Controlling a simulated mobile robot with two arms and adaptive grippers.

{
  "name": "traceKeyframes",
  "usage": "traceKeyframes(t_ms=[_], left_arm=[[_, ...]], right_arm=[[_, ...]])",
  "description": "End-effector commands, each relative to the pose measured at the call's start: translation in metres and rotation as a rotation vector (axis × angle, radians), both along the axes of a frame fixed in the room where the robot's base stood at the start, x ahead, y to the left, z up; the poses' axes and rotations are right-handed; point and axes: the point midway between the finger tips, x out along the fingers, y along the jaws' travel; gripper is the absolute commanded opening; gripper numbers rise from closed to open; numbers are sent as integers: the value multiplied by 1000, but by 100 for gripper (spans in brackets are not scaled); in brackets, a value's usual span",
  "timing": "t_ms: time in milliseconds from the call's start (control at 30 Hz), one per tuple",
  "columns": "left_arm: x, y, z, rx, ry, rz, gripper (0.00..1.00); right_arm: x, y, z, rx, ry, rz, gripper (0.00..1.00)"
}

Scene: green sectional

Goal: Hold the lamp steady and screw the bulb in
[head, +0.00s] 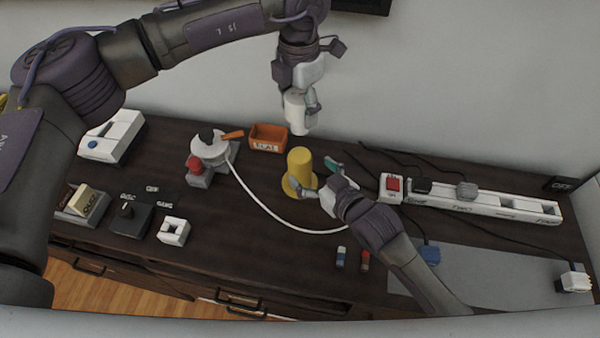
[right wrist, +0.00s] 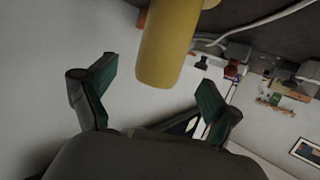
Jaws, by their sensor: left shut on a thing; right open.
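The yellow lamp (head: 299,163) stands upright on its round yellow base on the dark desk. It also shows in the right wrist view (right wrist: 165,45), between and beyond the two green-padded fingers. My right gripper (head: 312,174) is open, with its fingers spread to either side of the lamp's lower part; I cannot tell whether either touches it. My left gripper (head: 304,98) is shut on the white bulb (head: 296,115) and holds it above the lamp, apart from its top. The fingers partly cover the bulb.
An orange bin (head: 268,138) and a white device with a red part (head: 210,148) stand left of the lamp. A white cable (head: 270,212) curves in front. A white strip with a red switch (head: 392,185) and a grey mat (head: 490,275) lie to the right.

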Motion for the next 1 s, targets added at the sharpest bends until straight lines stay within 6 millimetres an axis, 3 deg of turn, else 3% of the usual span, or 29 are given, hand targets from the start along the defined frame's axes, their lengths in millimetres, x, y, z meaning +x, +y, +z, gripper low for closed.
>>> traceKeyframes(t_ms=[300, 733, 1000], left_arm=[[0, 0, 0, 0, 0, 0, 26], [0, 0, 0, 0, 0, 0, 26], [0, 0, 0, 0, 0, 0, 26]], right_arm=[[37, 24, -14, 0, 1, 0, 90], [42, 29, -16, 0, 1, 1, 90], [42, 28, -16, -1, 1, 0, 46]])
